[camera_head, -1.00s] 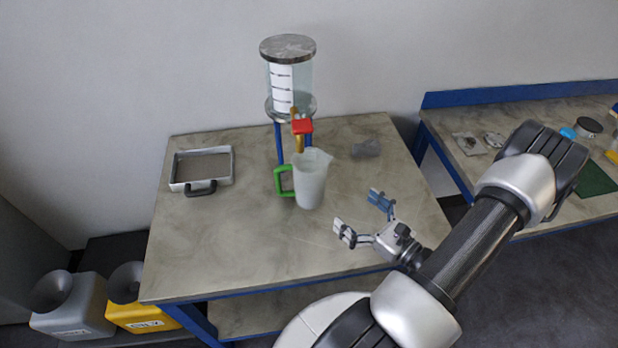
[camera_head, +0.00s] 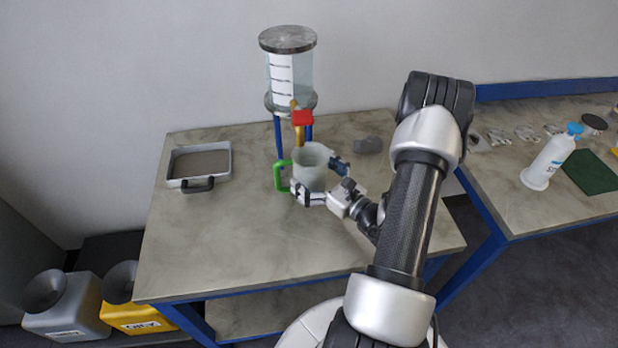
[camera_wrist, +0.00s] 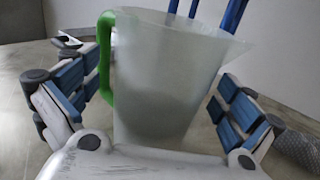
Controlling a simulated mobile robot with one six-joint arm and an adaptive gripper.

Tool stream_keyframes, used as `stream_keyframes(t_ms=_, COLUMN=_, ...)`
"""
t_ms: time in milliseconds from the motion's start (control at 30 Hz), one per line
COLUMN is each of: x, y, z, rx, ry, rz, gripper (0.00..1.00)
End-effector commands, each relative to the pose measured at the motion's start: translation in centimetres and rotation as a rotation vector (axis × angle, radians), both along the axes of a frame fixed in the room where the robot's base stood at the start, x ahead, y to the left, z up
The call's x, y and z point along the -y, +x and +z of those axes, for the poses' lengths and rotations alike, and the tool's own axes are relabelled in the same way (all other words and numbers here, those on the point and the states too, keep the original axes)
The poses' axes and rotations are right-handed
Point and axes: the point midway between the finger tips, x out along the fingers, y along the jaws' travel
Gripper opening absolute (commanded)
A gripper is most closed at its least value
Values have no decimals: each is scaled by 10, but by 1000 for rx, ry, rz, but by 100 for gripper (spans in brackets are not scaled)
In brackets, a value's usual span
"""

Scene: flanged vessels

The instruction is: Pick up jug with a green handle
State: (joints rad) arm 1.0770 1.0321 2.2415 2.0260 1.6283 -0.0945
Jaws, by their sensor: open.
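The jug (camera_head: 313,166) is translucent white with a green handle (camera_head: 280,177) on its left. It stands upright on the table, just in front of the vessel stand. My gripper (camera_head: 322,181) is open, with one finger in front of the jug and the other at its right rear. In the wrist view the jug (camera_wrist: 165,80) is between the two blue-padded fingers, and the green handle (camera_wrist: 106,58) is beside the left finger. I see a gap at the right finger; contact at the left cannot be told. The jug's lower part is hidden by my gripper in the head view.
A clear flanged vessel (camera_head: 290,78) on blue legs, with a red-handled valve (camera_head: 303,118), stands behind the jug. A tray (camera_head: 199,163) lies at the left and a grey lump (camera_head: 369,145) at the right. The table's front left (camera_head: 220,250) is clear.

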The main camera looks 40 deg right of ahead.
Motion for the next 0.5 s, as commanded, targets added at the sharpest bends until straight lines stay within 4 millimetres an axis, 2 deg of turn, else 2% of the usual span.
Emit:
stream_keyframes(t_ms=100, x=0, y=12, z=0, rx=1, ry=-2, rz=1, gripper=100)
stream_keyframes(t_ms=367, x=0, y=14, z=1, rx=1, ry=0, rz=-1, gripper=100)
stream_keyframes(t_ms=500, x=0, y=14, z=1, rx=1, ry=0, rz=-1, gripper=91)
